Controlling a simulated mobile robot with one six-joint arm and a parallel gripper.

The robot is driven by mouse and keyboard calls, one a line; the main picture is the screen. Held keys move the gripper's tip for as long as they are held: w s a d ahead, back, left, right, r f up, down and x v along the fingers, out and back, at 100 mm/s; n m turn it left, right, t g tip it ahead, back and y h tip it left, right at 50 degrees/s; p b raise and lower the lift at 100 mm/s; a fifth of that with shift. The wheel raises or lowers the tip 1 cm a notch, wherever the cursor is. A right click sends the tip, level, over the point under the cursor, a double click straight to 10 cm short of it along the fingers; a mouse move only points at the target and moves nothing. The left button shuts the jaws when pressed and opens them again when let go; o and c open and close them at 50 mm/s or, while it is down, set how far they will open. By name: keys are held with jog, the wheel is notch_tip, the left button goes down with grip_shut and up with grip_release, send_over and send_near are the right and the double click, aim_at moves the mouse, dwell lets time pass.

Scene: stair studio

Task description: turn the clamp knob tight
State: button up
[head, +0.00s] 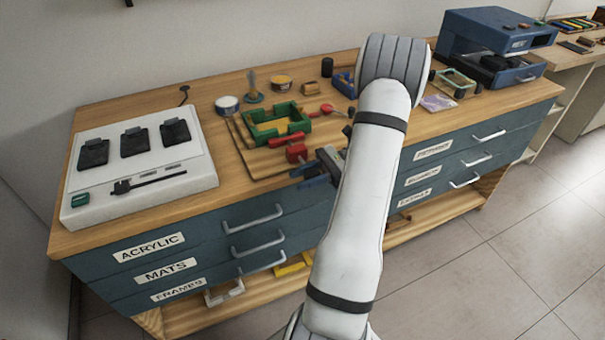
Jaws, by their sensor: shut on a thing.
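A corner clamp with a green frame (276,124) lies on a wooden board on the workbench, with red clamp parts (294,146) at its front right corner. My gripper (308,175) is at the bench's front edge, just below these red parts and left of my forearm. Its fingers are shut on the clamp knob. The knob is small and mostly hidden by the fingers, so its angle cannot be told. A second red knob-like piece (327,108) is at the frame's far right, apart from the gripper.
A white unit with several dark pads (205,181) stands at the left. Round tins (227,104) and small items line the back. A blue machine (490,50) stands at the far right. Drawer handles (252,219) stick out below. My arm hides part of the bench's right middle.

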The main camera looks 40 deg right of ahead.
jog(key=shift+s+f+y, duration=0.15)
jog(key=shift+s+y, duration=0.05)
jog(key=shift+y, duration=0.1)
jog(key=o, duration=0.5)
jog(key=shift+o, duration=1.4)
jog(key=shift+s, duration=0.15)
jog(key=shift+d, duration=0.35)
jog(key=v, duration=0.7)
jog(key=shift+r, duration=0.2)
